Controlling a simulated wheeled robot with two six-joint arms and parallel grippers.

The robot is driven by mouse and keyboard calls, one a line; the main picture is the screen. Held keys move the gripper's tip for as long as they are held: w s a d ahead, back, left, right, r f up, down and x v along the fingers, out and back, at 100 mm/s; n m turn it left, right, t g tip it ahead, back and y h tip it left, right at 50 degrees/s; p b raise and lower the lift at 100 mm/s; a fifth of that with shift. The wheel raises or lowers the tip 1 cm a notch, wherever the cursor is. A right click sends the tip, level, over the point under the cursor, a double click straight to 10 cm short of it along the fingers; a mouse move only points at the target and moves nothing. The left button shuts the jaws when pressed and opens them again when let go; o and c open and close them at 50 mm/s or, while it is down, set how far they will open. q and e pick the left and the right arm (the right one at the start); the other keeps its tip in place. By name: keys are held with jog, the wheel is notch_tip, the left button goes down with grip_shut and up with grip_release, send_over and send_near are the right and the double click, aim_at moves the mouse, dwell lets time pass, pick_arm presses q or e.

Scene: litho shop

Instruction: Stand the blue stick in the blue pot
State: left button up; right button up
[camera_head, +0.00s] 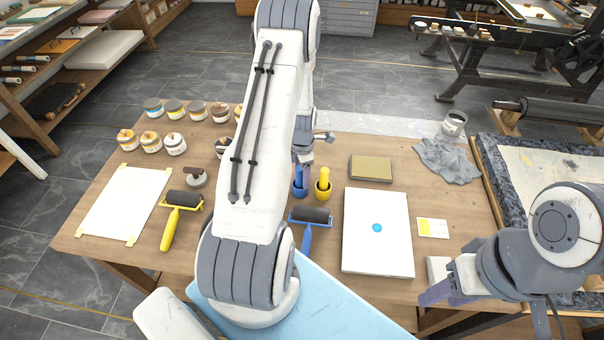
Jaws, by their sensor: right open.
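The blue pot (299,190) stands on the wooden table, left of a yellow pot (323,194). A yellow stick (324,176) stands upright in the yellow pot. The blue stick (299,174) appears as a narrow upright blue piece at the blue pot; its top is hidden by my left gripper (304,160). That gripper points down directly above the blue pot, partly behind my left arm, and its grip is unclear. My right gripper (449,287) is open and empty at the table's front right.
A blue-handled roller (307,236) lies in front of the pots. A white board (377,250) with a blue dot lies to the right, a tan block (371,168) behind it. Several ink jars (174,144) and a yellow-handled roller (170,229) are left.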

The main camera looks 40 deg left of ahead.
pick_arm(q)
notch_tip(320, 180, up, 10)
jog(key=shift+r+b, duration=0.25)
jog(key=shift+b, duration=0.65)
jog(key=shift+d, duration=0.1)
jog(key=s+d+r+m, duration=0.2)
jog(key=d+r+m, duration=0.4)
jog(key=d+m, duration=0.5)
jog(key=s+d+r+m, duration=0.3)
jog(key=d+r+m, duration=0.35)
jog(key=d, duration=0.65)
jog(key=s+d+r+m, duration=0.1)
jog(key=s+d+m, duration=0.3)
jog(key=s+m, duration=0.4)
jog(key=s+d+r+m+h, duration=0.1)
jog(key=s+d+m, duration=0.4)
jog(key=s+m, duration=0.3)
jog(key=m, duration=0.4)
jog(key=shift+s+d+r, duration=0.25)
jog(key=shift+s+r, duration=0.15)
jog(key=shift+d, duration=0.15)
